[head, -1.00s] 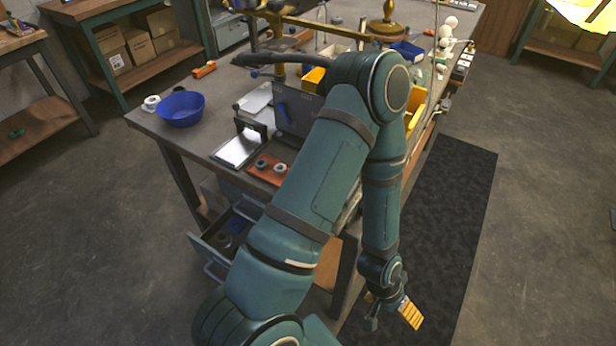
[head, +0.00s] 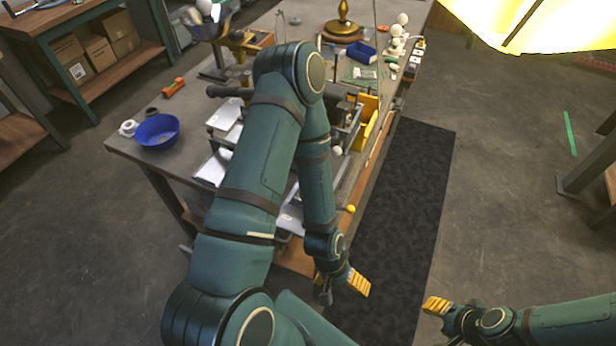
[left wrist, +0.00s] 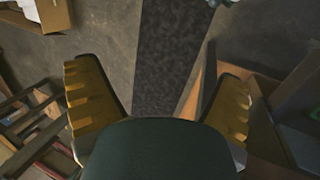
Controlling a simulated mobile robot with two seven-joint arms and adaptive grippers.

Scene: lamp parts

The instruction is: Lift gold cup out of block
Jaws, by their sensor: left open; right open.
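I cannot make out a gold cup or its block for certain in either view; my left arm covers much of the bench. My left gripper (head: 343,287) hangs low in front of the bench's near right end, over the floor. In the left wrist view its two yellow-padded fingers (left wrist: 160,100) stand wide apart with nothing between them. My right gripper (head: 440,312) is open and empty at the lower right, over the floor near the dark mat and apart from the bench.
The workbench (head: 188,108) carries a blue bowl (head: 157,131), a brass lamp base (head: 342,30), a blue bin (head: 361,53) and several white bulbs (head: 397,30). A yellow shade (head: 540,22) hangs at the upper right. The dark mat (head: 408,200) on the floor is clear.

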